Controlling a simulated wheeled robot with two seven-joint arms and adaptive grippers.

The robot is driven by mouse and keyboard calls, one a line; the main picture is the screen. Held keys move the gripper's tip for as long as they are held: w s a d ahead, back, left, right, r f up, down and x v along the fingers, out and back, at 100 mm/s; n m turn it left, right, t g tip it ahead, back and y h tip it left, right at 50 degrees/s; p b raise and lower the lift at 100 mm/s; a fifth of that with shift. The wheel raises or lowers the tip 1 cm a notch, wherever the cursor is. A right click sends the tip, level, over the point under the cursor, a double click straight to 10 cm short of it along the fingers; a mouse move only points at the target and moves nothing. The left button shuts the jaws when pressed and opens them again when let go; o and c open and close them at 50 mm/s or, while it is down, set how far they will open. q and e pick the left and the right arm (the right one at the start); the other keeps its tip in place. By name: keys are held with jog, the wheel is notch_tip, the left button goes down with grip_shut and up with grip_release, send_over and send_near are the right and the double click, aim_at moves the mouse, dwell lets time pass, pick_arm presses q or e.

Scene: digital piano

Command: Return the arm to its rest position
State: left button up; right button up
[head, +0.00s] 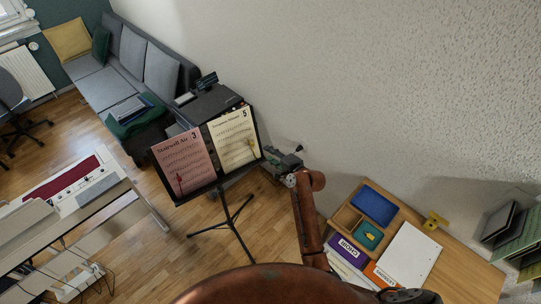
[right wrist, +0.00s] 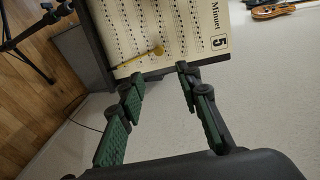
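My right gripper (head: 283,160) is beside the right edge of the music stand in the head view, at the end of my copper-coloured arm. In the right wrist view my right gripper (right wrist: 157,86) has two green-padded fingers spread apart with nothing between them. The music stand (head: 221,184) holds a pink sheet (head: 184,160) and a cream sheet (head: 235,138), numbered 3 and 5. The cream sheet (right wrist: 165,35) is just beyond the fingertips in the wrist view, with a small yellow item (right wrist: 140,58) at its lower edge. My left gripper is not in view.
A desk (head: 458,262) at the lower right holds a wooden organiser, a blue tray (head: 374,206), books and white paper. The digital piano (head: 70,180) is at the left. A grey sofa (head: 110,85) stands behind. Wooden floor shows around the stand's tripod legs.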

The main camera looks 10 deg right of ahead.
dwell(0.4)
jog(key=s+d+f+n+g+h+b, duration=0.1)
jog(key=s+d+f+n+g+b, duration=0.15)
jog(key=s+f, duration=0.95)
jog(key=s+d+f+n+g+h+b, duration=0.1)
jog(key=s+d+f+n+h+b, duration=0.15)
jog(key=f, duration=1.65)
jog(key=s+d+f+n+g+h+b, duration=0.1)
jog(key=s+d+f+g+b, duration=0.2)
jog(key=s+f, duration=0.95)
jog(key=s+d+f+n+g+b, duration=0.1)
jog(key=s+d+f+n+b, duration=0.15)
jog(key=s+f, duration=0.8)
jog(key=s+d+f+n+g+b, duration=0.15)
jog(key=s+d+f, duration=0.25)
jog(key=s+f, duration=0.65)
jog(key=s+d+f+n+b, duration=0.1)
jog(key=s+f, duration=0.2)
jog(key=s, duration=0.4)
jog(key=s+d+f+n+g+h+b, duration=0.1)
jog(key=s+f+n, duration=0.1)
jog(key=s, duration=0.5)
jog(key=s+d+f+n+g+b, duration=0.1)
jog(key=s+d+f, duration=0.1)
jog(key=s+f, duration=0.2)
jog(key=s, duration=0.3)
jog(key=shift+n+h+b, duration=0.3)
jog(key=shift+n+h, duration=0.05)
jog(key=shift+n, duration=0.05)
